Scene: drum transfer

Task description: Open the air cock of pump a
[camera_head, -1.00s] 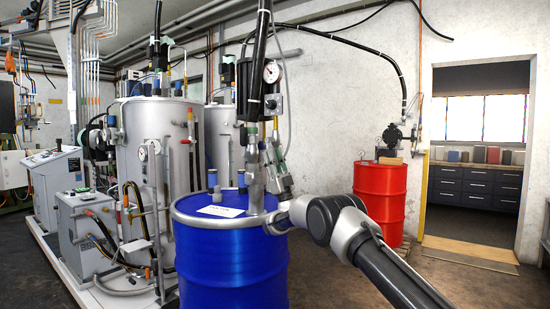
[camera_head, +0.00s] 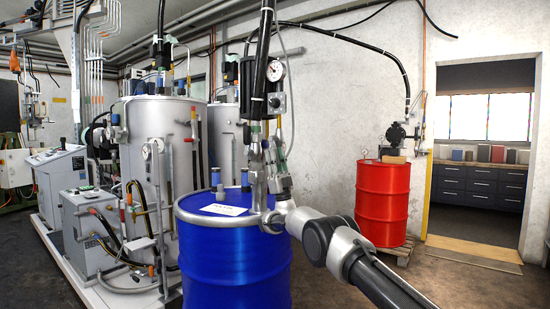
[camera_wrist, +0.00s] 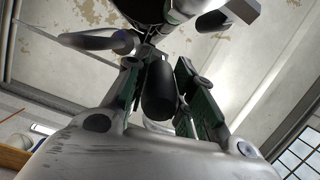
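The pump (camera_head: 253,88) standing on the blue drum (camera_head: 235,255) has a round gauge (camera_head: 275,71) and a small dark fitting (camera_head: 276,103) below it. I cannot tell which part is the air cock, and no letter a is readable. My gripper (camera_head: 268,145) points up beside the pump's shaft, above the drum rim. In the wrist view my gripper (camera_wrist: 163,75) has its two fingers apart, with a dark rounded cylindrical part (camera_wrist: 158,92) between them. I cannot tell whether they touch it.
A second pump (camera_head: 395,134) stands on a red drum (camera_head: 382,198) on a pallet at the right. Grey tanks (camera_head: 160,150) and pipework fill the left. A hose (camera_head: 340,38) runs along the wall. A doorway stands at the far right.

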